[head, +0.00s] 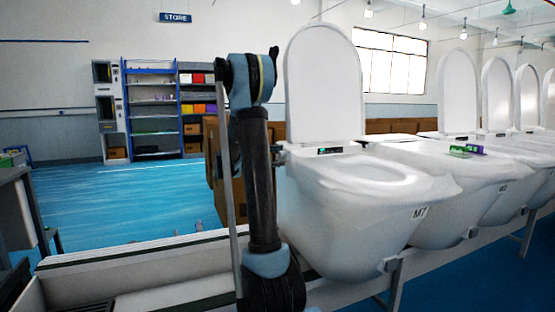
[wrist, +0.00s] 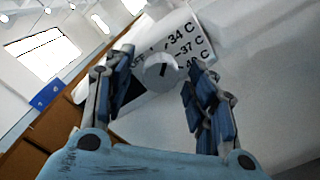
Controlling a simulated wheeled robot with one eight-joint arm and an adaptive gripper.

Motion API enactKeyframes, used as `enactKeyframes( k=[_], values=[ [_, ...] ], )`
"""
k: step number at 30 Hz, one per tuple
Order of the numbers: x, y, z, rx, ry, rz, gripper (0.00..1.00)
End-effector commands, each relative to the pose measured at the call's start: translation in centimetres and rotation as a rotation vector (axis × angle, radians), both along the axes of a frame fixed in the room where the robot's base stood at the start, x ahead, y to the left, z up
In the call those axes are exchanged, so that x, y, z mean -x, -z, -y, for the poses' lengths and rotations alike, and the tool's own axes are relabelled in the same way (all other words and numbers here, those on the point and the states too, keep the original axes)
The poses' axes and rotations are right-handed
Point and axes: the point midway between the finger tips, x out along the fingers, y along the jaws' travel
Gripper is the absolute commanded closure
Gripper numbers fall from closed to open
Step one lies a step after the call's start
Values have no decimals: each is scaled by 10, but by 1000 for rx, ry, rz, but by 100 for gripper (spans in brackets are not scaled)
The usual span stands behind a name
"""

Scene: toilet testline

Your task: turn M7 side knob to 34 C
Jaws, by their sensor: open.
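The toilet M7 (head: 345,225) stands in the head view with its lid up and its M7 label on the front. Its round white side knob (wrist: 160,72) shows in the wrist view, with a short black mark on its face. The label plate (wrist: 187,38) beside it reads 34 C, 37 C and a partly covered 40 C, with OFF partly hidden. I cannot tell which setting the mark points at. My gripper (wrist: 157,75) is open, with one finger on each side of the knob. Contact is not clear. In the head view my arm hides most of the gripper.
More toilets (head: 440,185) stand in a row to the right of M7, close together. A green and purple item (head: 466,150) lies on the neighbouring one. Brown boxes (head: 228,185) stand behind my arm. Blue floor (head: 110,205) is open at the left.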

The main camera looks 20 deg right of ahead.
Motion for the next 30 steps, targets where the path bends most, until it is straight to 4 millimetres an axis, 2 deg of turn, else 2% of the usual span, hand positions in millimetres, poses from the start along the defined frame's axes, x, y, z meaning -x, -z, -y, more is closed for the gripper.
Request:
enactKeyframes(
  k=[4,8,21,25,30],
  values=[
    [0,0,-5,1,-1,0,49],
    [0,0,-20,0,-3,0,49],
    [2,1,-98,0,-3,-1,49],
    [2,1,-112,-1,-2,-1,49],
    [3,1,-120,0,0,-1,49]
  ],
)
